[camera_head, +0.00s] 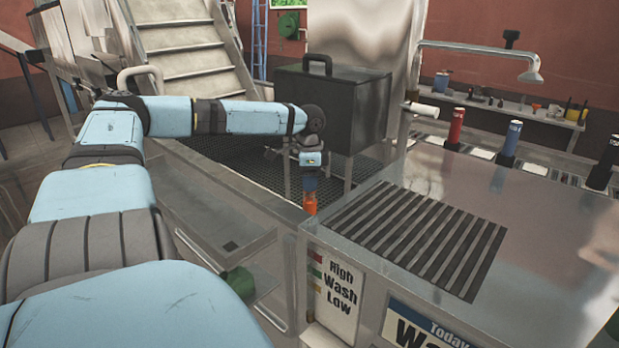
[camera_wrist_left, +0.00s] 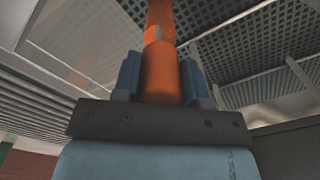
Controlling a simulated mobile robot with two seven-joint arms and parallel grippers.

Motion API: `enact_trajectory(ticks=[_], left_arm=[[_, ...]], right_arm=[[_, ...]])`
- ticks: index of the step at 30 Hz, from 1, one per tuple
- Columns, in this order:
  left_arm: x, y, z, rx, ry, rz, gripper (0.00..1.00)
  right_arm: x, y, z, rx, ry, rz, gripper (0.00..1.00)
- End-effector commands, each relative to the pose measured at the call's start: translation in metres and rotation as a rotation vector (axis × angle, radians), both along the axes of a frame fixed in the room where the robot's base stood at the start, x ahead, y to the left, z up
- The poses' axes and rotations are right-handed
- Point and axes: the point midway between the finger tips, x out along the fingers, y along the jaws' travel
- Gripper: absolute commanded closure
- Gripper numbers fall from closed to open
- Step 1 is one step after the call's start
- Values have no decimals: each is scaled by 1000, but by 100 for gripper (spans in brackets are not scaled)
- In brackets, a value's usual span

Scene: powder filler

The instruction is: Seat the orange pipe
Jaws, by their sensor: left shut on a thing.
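In the left wrist view the orange pipe (camera_wrist_left: 160,72) runs up the middle of the picture between the two blue fingers of my left gripper (camera_wrist_left: 160,80). The fingers are shut on it. Its far end runs out of the top of the picture, over a dark perforated grate. The head view is too small to tell whether the pipe's lower end touches anything. My right gripper is not in view.
A metal counter (camera_head: 395,285) with a dark slatted grille (camera_head: 420,235) stands right of the pipe. A dark box with a handle (camera_head: 330,95) stands behind the gripper. A dark mesh floor (camera_head: 235,170) lies left of it. Red and blue cylinders (camera_head: 455,128) stand further right.

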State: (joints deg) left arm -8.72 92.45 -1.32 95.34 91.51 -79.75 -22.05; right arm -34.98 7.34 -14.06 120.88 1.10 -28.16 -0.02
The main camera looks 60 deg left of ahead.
Motion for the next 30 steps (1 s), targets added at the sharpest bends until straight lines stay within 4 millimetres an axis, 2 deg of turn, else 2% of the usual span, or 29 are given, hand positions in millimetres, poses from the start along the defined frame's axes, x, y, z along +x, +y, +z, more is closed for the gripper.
enact_trajectory(ticks=[24,25,28,29,30], left_arm=[[0,0,-21,0,-1,0,84],[0,0,-20,0,-1,0,59],[0,0,-19,0,-1,0,36],[0,0,-19,0,-1,0,31],[0,0,-20,0,-1,0,31]], right_arm=[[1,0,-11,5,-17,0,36],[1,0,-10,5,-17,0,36],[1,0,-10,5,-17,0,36],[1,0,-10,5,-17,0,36],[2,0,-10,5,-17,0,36]])
